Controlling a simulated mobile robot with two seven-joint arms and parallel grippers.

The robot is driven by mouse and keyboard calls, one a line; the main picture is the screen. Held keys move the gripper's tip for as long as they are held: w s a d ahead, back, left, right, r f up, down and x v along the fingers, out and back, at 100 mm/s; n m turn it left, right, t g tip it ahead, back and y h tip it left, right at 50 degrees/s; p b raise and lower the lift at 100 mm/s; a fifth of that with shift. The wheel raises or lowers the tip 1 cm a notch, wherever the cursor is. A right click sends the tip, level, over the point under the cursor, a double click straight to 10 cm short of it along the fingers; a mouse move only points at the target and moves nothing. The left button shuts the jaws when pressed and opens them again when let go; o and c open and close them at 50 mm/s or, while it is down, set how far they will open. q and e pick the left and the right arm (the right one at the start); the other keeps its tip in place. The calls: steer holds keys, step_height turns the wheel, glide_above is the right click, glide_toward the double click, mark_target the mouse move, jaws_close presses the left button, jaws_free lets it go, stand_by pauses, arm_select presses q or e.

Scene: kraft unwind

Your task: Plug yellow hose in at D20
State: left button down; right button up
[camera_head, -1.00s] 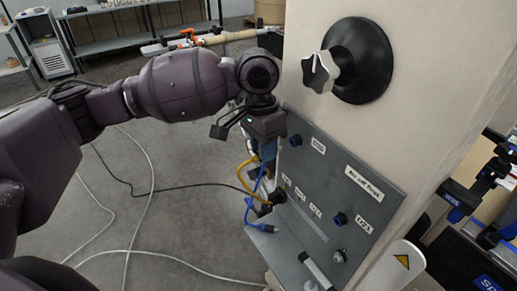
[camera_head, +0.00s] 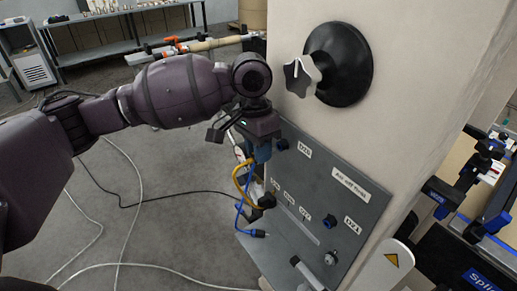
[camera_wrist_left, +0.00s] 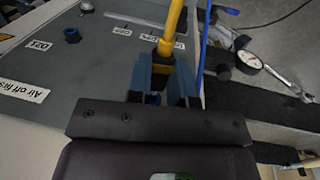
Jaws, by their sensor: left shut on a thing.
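My left gripper (camera_head: 262,152) is shut on the end of the yellow hose (camera_head: 240,178), beside the upper left of the grey panel (camera_head: 335,200). In the left wrist view, the yellow hose (camera_wrist_left: 173,28) runs up from between the blue fingers (camera_wrist_left: 163,82). In the head view it loops down to a dark fitting low on the panel's left side. A dark blue port (camera_head: 282,145) sits just right of the gripper, next to a small label (camera_head: 305,150) that looks like D20. The hose tip is hidden, so I cannot tell if it touches the port. My right gripper is not in view.
A second blue port (camera_head: 330,222) sits lower, by the D21 label (camera_head: 352,226). A blue hose (camera_head: 243,220) hangs at the panel's left edge. A black knob mount (camera_head: 345,70) is above. A gauge (camera_wrist_left: 248,62) and cables lie on the floor side.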

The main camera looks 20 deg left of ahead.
arm_select(q)
steer(key=shift+w+d, duration=0.65)
steer(key=shift+w, duration=0.15)
stand_by(2.5)
steer(key=c, duration=0.9)
jaws_free()
steer(key=shift+c, duration=0.2)
